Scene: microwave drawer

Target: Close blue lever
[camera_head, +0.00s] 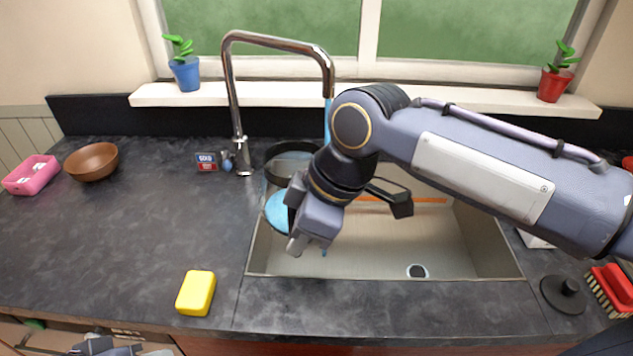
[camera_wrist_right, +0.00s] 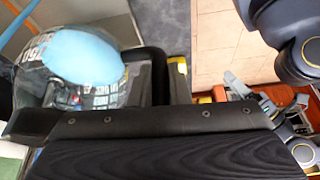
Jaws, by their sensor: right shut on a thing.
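The small blue lever (camera_head: 227,165) sits at the left of the base of the chrome faucet (camera_head: 232,110). A blue stream of water (camera_head: 327,118) runs from the spout and passes behind my right arm. My right gripper (camera_head: 313,240) is over the left part of the sink, away from the lever, and its fingertips are partly hidden. It is shut on a clear, printed jug (camera_wrist_right: 75,85) with blue water inside, which also shows in the head view (camera_head: 277,212). My left gripper (camera_head: 95,347) is low at the bottom left edge, cut off; its jaws are unclear.
The steel sink (camera_head: 470,240) fills the centre right. A small sign (camera_head: 206,161) stands left of the lever. A yellow sponge (camera_head: 196,293), a brown bowl (camera_head: 91,162) and a pink tray (camera_head: 31,175) are on the counter. The counter left of the faucet is mostly clear.

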